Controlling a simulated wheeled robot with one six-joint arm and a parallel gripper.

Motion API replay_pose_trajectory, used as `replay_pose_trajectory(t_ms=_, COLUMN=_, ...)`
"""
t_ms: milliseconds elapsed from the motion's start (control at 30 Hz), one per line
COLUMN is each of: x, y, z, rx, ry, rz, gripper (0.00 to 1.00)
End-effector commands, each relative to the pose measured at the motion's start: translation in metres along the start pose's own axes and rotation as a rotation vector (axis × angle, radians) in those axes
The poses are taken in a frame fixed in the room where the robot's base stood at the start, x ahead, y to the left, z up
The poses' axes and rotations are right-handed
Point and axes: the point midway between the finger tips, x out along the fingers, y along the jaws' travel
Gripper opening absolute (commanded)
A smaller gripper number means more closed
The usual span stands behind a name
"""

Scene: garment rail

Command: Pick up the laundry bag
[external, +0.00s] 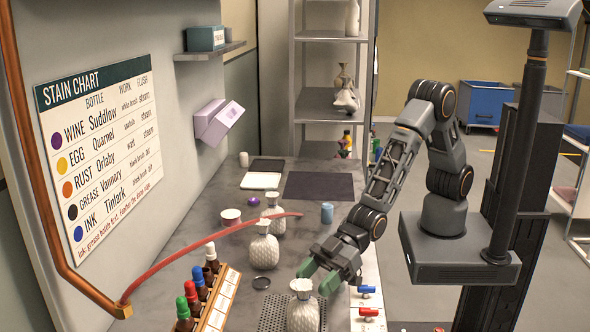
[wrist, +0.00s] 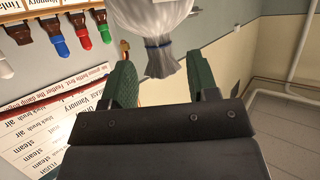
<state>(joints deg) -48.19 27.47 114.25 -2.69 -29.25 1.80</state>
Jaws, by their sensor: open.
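A whitish, quilted laundry bag with a gathered neck (external: 303,314) stands on the grey perforated plate at the front of the counter. In the wrist view, the bag (wrist: 150,14) shows a blue band round its neck and a frayed end. My gripper (external: 317,276) is open, its green fingertips close to the bag's neck. In the wrist view, the gripper (wrist: 162,70) has a finger on either side of the neck, with gaps at both sides. Whether the neck lies fully between them in depth I cannot tell. Two similar bags (external: 262,251) (external: 273,212) stand farther back.
A rack of brown bottles with coloured caps (external: 209,297) stands at the left. A red hose (external: 205,244) arches over the counter behind the bag. Red and blue valves (external: 368,300) sit at right.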

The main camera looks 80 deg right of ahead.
Motion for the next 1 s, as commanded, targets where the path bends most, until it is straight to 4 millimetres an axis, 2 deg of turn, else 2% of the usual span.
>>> replay_pose_trajectory(t_ms=233, x=0.013, y=0.000, z=-0.002, rx=0.000, ry=-0.001, rz=0.000, gripper=0.54)
replay_pose_trajectory(t_ms=600, x=0.053, y=0.000, z=-0.002, rx=0.000, ry=0.000, rz=0.000, gripper=0.54)
replay_pose_trajectory(t_ms=900, x=0.056, y=0.000, z=-0.001, rx=0.000, ry=-0.001, rz=0.000, gripper=0.54)
replay_pose_trajectory(t_ms=1000, x=0.056, y=0.000, z=-0.001, rx=0.000, ry=0.000, rz=0.000, gripper=0.46)
